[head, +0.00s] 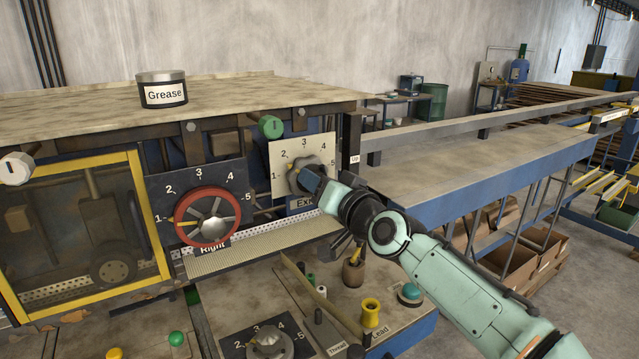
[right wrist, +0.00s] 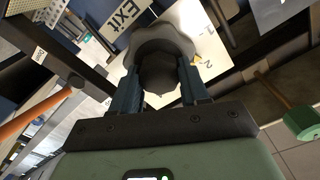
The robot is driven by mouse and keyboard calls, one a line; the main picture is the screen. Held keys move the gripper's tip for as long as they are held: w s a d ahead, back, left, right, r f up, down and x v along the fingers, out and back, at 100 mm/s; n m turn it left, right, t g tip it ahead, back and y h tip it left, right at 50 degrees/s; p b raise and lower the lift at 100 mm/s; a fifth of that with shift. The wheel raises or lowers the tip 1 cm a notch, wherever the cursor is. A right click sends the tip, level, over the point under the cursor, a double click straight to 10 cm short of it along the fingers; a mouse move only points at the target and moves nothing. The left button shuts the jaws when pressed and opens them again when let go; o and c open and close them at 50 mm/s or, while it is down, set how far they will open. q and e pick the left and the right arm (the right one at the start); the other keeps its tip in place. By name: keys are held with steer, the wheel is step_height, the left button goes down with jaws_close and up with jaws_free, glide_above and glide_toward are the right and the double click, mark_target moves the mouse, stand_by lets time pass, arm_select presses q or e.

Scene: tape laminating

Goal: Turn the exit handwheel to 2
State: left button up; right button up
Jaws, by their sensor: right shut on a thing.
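The exit handwheel (head: 309,161) is a grey lobed knob on a cream dial plate (head: 283,150) numbered from 1 upward, above a label reading "Exit". My right gripper (head: 311,180) is shut on it, covering its lower right part. In the right wrist view the two fingers (right wrist: 159,78) sit on either side of the dark hub of the handwheel (right wrist: 163,35). Its yellow pointer (right wrist: 197,60) shows close beside the numeral 2 (right wrist: 208,64). In the head view the pointer is small, on the wheel's left side near 1 and 2. My left gripper is not in view.
A red-rimmed handwheel (head: 232,208) marked "Right" stands to the left, its yellow pointer near 1. A grease tin (head: 162,90) sits on the machine top.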

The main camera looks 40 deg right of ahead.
steer(key=shift+m, duration=1)
steer(key=o, duration=1.1)
steer(key=shift+c, duration=0.2)
steer(key=shift+s, duration=0.1)
steer(key=s+a+b, duration=0.1)
steer(key=s+b, duration=0.1)
steer(key=s, duration=1.1)
steer(key=shift+a, duration=0.25)
